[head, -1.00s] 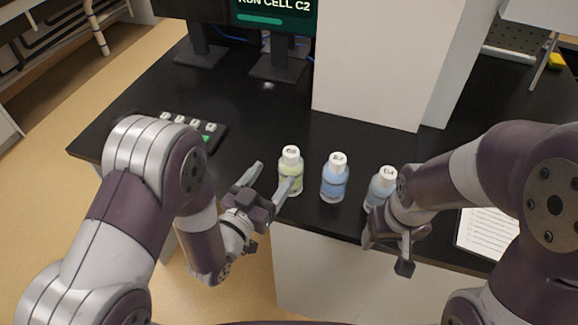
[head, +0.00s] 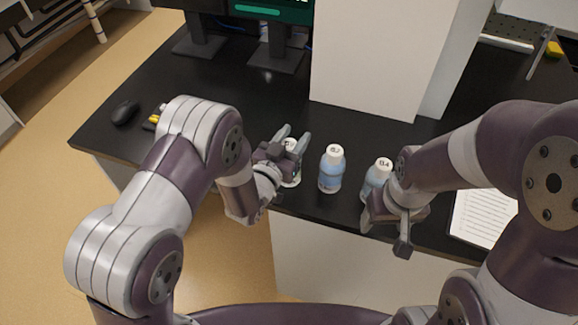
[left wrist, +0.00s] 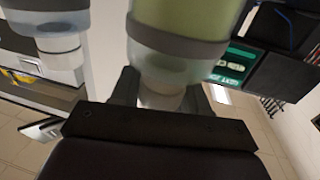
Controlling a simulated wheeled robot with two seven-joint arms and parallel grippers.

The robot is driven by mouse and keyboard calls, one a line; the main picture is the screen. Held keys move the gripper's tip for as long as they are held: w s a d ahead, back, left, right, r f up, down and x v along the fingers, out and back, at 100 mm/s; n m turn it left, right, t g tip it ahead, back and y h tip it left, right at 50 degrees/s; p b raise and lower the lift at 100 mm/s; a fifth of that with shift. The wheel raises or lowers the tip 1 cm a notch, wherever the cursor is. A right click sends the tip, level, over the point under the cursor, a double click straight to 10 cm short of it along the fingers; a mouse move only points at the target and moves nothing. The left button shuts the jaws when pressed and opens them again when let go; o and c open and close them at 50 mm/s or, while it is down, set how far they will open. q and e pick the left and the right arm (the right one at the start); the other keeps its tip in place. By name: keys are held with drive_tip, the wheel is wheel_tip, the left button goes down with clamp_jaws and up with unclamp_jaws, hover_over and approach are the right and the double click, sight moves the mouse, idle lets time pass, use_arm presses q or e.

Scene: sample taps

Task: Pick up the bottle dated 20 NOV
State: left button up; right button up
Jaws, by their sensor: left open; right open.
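A bottle with yellow-green liquid and a white cap (head: 290,147) stands upright at the left of a row of three. My left gripper (head: 292,137) is open, with its fingers on either side of this bottle's cap and hiding much of it. In the left wrist view the yellow-green bottle (left wrist: 185,42) appears upside down, its cap between the fingers. A middle bottle with blue liquid (head: 331,174) and a right bottle with blue liquid (head: 376,181) stand upright beside it. No date is readable on any bottle. My right gripper (head: 388,232) is open, in front of the right bottle.
The bottles stand near the front edge of the black bench (head: 255,95). A white block (head: 365,60) rises behind them. A printed sheet (head: 484,217) lies at right, and a black mouse (head: 125,112) at far left. Monitor stands (head: 277,58) are at the back.

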use_arm(q)
clamp_jaws()
